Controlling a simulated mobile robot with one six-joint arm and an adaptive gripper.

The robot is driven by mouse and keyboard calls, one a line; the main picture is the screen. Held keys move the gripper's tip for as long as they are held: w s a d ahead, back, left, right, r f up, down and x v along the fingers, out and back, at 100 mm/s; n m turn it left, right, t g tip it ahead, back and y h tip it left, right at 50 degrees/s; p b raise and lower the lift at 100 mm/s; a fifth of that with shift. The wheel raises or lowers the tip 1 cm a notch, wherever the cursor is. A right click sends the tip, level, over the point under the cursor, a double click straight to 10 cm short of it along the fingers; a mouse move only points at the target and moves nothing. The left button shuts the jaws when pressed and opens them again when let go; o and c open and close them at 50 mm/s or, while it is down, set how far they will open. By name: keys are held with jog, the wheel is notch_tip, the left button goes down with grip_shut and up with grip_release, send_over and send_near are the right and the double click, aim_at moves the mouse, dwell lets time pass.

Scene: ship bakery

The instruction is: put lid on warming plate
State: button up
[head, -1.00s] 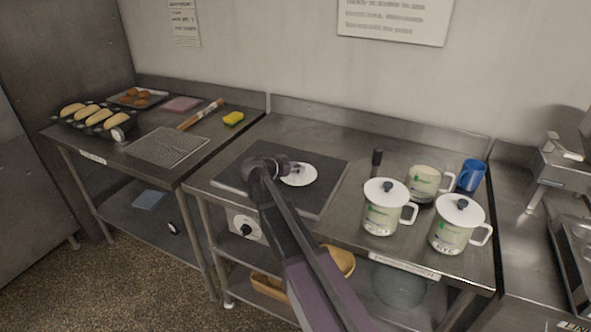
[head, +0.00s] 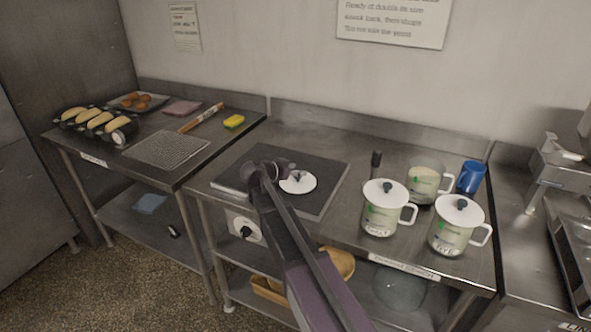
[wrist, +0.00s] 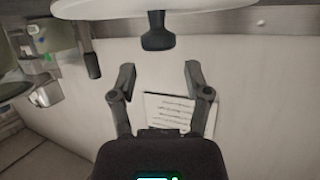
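The warming plate (head: 325,172) is a dark square slab on the middle bench. A white round lid (head: 298,187) with a dark knob lies on it, knob up, right of my gripper (head: 280,166). In the wrist view my gripper (wrist: 157,76) is open and empty. The lid (wrist: 110,10) with its dark knob (wrist: 157,32) stands just beyond the fingertips, apart from them. Two white-lidded mugs, one left (head: 381,216) and one marked RYE (head: 450,237), stand on the bench at the right.
An open mug (head: 424,181), a blue cup (head: 471,177) and a dark upright handle (head: 375,163) stand near the lidded mugs. The left bench holds a loaf tray (head: 95,123), a wire rack (head: 165,149), a rolling pin (head: 200,118) and a yellow sponge (head: 234,121).

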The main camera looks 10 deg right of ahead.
jog(key=shift+s+d+f, duration=0.15)
jog(key=shift+s+f, duration=0.05)
jog(key=shift+s, duration=0.25)
jog(key=shift+w+r+p, duration=0.3)
jog(key=shift+p, duration=0.5)
jog(key=p+v, duration=0.4)
jog(key=v, duration=0.8)
jog(key=shift+w, duration=0.3)
